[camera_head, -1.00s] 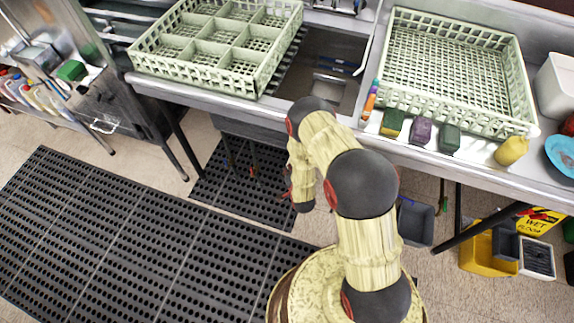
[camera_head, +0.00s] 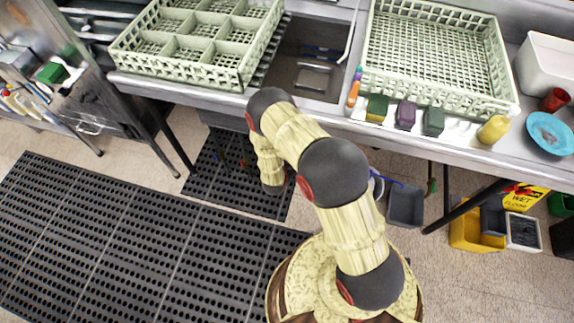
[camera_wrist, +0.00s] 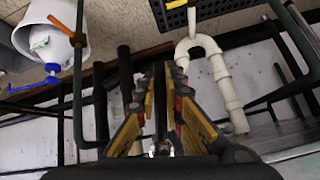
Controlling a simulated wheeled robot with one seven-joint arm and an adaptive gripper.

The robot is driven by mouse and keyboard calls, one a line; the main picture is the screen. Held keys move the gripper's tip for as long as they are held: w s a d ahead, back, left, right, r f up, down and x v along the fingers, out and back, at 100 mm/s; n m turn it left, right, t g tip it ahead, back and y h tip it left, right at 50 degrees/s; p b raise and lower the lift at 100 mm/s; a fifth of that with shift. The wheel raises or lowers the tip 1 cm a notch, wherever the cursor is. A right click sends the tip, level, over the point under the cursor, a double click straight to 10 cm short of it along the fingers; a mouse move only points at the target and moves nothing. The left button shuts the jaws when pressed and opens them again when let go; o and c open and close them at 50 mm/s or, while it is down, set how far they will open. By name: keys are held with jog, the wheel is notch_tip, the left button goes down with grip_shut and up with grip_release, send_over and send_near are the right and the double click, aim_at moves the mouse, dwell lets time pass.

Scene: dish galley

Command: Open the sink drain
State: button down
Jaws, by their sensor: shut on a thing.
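The sink basin (camera_head: 290,78) lies between two pale green dish racks in the head view; its drain is not clear there. Below the counter, my arm hides my gripper in that view. In the wrist view, a white drain pipe with a curved trap (camera_wrist: 218,68) stands right of my gripper (camera_wrist: 165,78). My gripper's yellow and black fingers converge on a thin dark bar (camera_wrist: 160,105), which shows between them. Whether this bar is the drain lever, I cannot tell.
A divided rack (camera_head: 190,50) and an open rack (camera_head: 440,60) stand on the counter. A white bucket (camera_wrist: 55,30) and dark legs and pipes crowd the wrist view. Black floor mats (camera_head: 120,240) lie at left. A yellow mop bucket (camera_head: 475,232) stands at right.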

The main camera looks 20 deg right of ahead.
jog(key=shift+w, duration=0.1)
dwell(0.3)
jog(key=c, duration=1.9)
grip_release()
jog(key=shift+v, duration=6)
